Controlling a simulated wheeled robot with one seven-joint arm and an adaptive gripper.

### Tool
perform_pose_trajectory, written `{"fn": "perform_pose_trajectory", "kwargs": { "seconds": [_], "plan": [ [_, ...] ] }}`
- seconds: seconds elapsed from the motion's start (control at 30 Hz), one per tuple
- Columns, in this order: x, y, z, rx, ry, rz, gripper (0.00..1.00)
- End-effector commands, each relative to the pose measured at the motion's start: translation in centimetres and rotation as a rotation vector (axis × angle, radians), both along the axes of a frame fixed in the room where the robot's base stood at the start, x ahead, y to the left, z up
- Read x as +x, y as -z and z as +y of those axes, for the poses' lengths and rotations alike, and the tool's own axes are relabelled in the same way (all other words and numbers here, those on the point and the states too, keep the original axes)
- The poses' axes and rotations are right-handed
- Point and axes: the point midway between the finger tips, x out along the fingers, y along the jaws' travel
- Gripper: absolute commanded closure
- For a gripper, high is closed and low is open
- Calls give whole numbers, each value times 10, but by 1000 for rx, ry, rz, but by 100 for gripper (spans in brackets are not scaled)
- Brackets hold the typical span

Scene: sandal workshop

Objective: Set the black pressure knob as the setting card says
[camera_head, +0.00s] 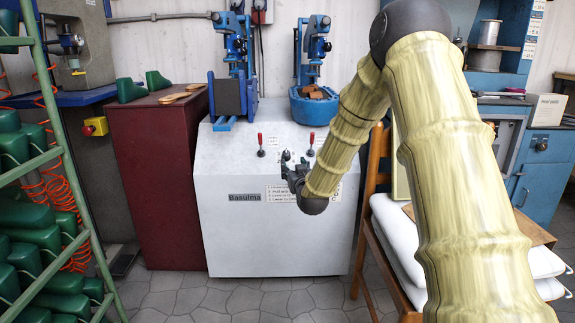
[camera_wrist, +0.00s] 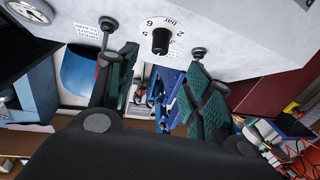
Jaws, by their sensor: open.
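The black pressure knob (camera_wrist: 161,41) sits on a white dial plate marked "bar", with 6 and 2 legible, on the pale panel at the top of the wrist view. The dial appears upside down there, and the knob's exact setting is too small to read. My gripper (camera_wrist: 161,64) is open, its green padded fingers on either side of the knob's line and apart from it.
Two red-handled levers (camera_head: 261,146) (camera_head: 311,146) stand on the machine top near my gripper. A round gauge (camera_wrist: 32,9) is at the wrist view's upper left. A wooden chair (camera_head: 372,215) is close on the right.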

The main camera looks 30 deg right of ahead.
Motion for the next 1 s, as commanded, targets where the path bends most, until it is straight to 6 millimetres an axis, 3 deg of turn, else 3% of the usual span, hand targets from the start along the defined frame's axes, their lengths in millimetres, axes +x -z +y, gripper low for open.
{"fn": "perform_pose_trajectory", "kwargs": {
  "seconds": [0.17,0.7,1.0],
  "plan": [
    [12,0,-6,-2,2,-6,50],
    [86,1,-34,-1,1,-4,50],
    [100,-1,-39,-1,1,-3,50]
  ]
}}
